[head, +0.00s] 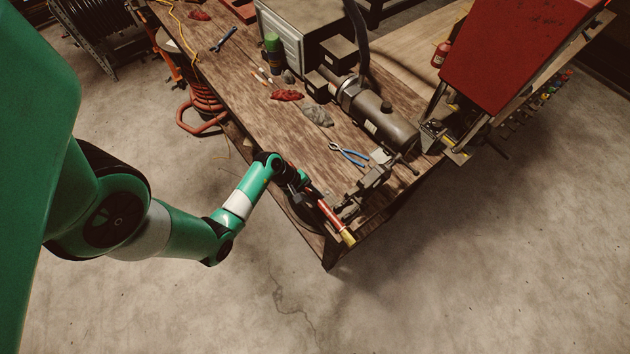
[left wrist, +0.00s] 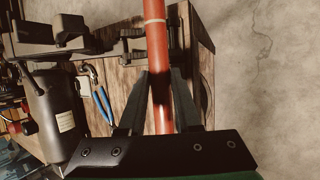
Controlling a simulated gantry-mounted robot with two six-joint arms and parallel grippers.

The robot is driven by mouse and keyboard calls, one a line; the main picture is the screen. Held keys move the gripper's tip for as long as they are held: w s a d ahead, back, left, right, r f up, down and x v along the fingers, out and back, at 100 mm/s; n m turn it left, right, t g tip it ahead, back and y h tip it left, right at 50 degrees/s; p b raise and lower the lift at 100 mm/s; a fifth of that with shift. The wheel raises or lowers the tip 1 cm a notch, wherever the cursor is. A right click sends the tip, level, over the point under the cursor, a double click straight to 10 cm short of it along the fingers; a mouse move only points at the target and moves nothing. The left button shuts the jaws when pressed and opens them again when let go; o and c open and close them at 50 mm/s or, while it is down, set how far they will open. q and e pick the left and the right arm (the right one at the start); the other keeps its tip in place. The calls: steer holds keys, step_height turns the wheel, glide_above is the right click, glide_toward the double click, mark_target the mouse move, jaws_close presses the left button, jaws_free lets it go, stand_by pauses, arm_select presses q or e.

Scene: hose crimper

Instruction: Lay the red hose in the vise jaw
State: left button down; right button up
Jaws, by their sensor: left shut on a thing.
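My left gripper (left wrist: 161,105) is shut on the red hose (left wrist: 155,48), which runs straight away from me between the fingers in the left wrist view. In the head view my left gripper (head: 309,192) is at the near edge of the workbench. The red hose (head: 329,214) there slants down to the right and ends in a yellowish tip. The vise (head: 372,180) stands at the bench corner, just right of the hose; it also shows in the left wrist view (left wrist: 133,45). The hose appears beside the vise jaw; contact cannot be told. My right gripper is not in view.
Blue-handled pliers (head: 348,154) lie on the wooden bench (head: 313,140) behind the vise. A dark cylindrical machine (head: 385,122) stands behind them. Red and grey rags lie further left. A red cabinet (head: 510,50) stands at the right. Floor in front is clear.

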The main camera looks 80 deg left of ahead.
arm_select(q)
steer(key=shift+w+a+f+b, duration=0.55)
steer(key=shift+w+f+b, duration=0.45)
steer(key=shift+w+b, duration=0.3)
steer(key=shift+w+a+f+b, duration=0.55)
steer(key=shift+w+f+b, duration=0.5)
steer(key=shift+b, duration=0.4)
steer(key=shift+w+a+f+b, duration=0.55)
steer(key=shift+w+f+b, duration=0.4)
steer(key=shift+w+b, duration=0.35)
steer(key=shift+f+b, duration=0.35)
steer(key=shift+f, duration=0.15)
steer(key=shift+f, duration=0.15)
steer(key=c, duration=0.5)
jaws_free()
steer(key=p+v, duration=0.2)
steer(key=v, duration=0.9)
steer(key=shift+s+r, duration=0.2)
steer(key=shift+r, duration=0.1)
